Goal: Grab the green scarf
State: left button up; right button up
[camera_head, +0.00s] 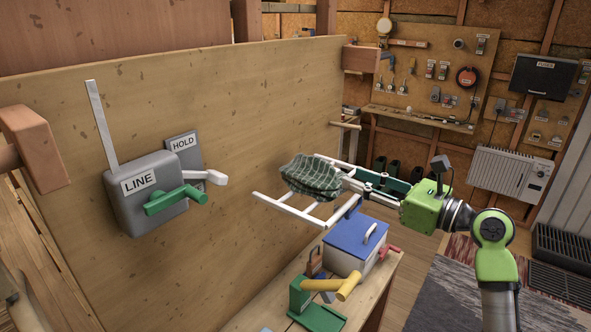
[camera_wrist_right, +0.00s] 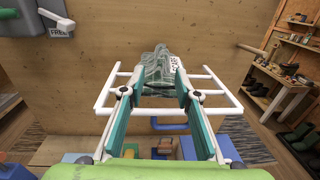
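The green plaid scarf (camera_head: 312,177) lies draped over a white rail rack (camera_head: 285,208) that stands out from the wooden panel. My right gripper (camera_head: 345,172) reaches in from the right at the scarf's right side. In the right wrist view the scarf (camera_wrist_right: 160,60) shows ahead, between and beyond the tips of my right gripper (camera_wrist_right: 159,80). Its two fingers are apart, one on each side of the scarf's near part. I cannot tell whether they touch the cloth. My left gripper is not in view.
The wooden panel (camera_head: 245,105) carries a grey LINE box (camera_head: 150,215) with a green handle and a HOLD plate (camera_head: 181,141). Below the rack, a blue-lidded box (camera_head: 350,255) and a yellow-handled tool (camera_head: 335,287) stand on a bench (camera_head: 385,275). Open floor lies right of the bench.

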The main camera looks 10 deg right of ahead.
aim_at(317, 159)
jog(key=x, duration=0.2)
jog(key=p+x, duration=0.1)
jog(key=x, duration=0.1)
jog(key=p+x, duration=0.1)
jog(key=x, duration=0.2)
jog(key=shift+r, duration=0.4)
jog(key=shift+w+a+f, duration=0.1)
jog(key=shift+w+a, duration=0.3)
jog(key=p+x, duration=0.2)
jog(key=x, duration=0.2)
jog(key=shift+w, duration=0.2)
jog(key=shift+w+a, duration=0.15)
jog(key=shift+w, duration=0.15)
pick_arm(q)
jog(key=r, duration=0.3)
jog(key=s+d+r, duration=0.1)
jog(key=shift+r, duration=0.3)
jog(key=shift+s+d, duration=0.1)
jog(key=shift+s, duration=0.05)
pick_arm(e)
jog(key=shift+c, duration=0.4)
